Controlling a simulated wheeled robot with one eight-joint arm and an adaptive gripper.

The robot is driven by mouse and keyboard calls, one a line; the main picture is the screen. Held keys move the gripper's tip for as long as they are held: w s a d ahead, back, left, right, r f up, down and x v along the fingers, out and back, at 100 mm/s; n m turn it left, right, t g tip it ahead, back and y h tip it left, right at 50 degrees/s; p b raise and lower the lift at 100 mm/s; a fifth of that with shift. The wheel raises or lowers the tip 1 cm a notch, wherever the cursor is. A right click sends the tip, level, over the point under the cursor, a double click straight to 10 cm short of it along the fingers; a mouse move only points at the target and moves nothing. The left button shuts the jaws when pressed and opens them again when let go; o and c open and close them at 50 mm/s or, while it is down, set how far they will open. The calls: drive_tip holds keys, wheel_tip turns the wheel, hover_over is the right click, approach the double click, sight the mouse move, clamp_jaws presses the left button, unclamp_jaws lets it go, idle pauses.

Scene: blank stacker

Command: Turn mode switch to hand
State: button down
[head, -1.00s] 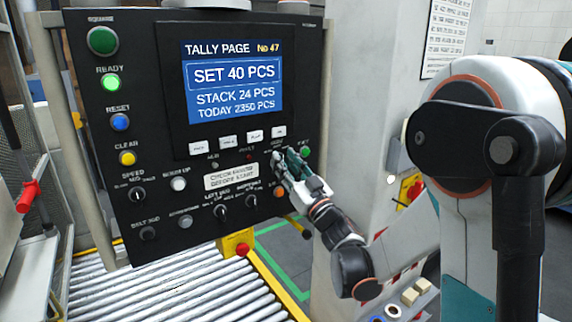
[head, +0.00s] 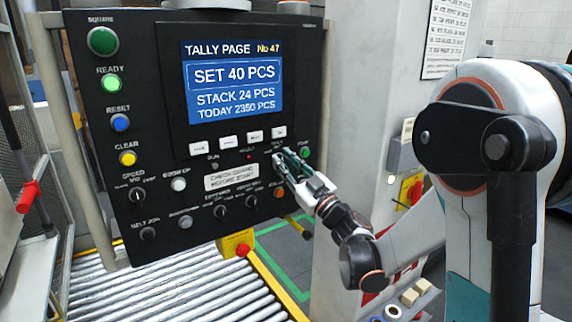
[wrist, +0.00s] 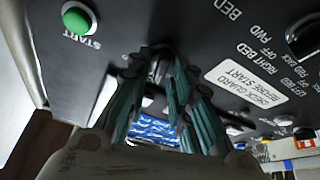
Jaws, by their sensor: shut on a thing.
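The mode switch (wrist: 158,68) is a small dark knob on the black control panel (head: 140,90), below and right of the screen. In the wrist view it sits between the teal fingers of my gripper (wrist: 157,85), near the green START button. My gripper (head: 284,160) also shows in the head view, against the panel at the switch. It is shut on the switch. My fingers hide most of the switch in the head view, and I cannot read which position it points to.
The green START button (wrist: 78,20) is close beside my fingers. A CHECK GUARD plate (head: 231,177) and several knobs and buttons lie left of and below my gripper. A roller conveyor (head: 180,290) runs under the panel. A grey cabinet (head: 375,90) stands to the right.

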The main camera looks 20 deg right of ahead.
drive_tip(key=n+g+y, duration=0.1)
drive_tip(key=n, duration=0.2)
drive_tip(key=n+g+y+p, duration=0.1)
drive_tip(key=n, duration=0.3)
drive_tip(key=shift+n+g, duration=0.3)
drive_tip(key=shift+y, duration=0.3)
drive_tip(key=c, duration=1.7)
unclamp_jaws()
drive_tip(key=v, duration=1.2)
drive_tip(key=shift+r, duration=0.1)
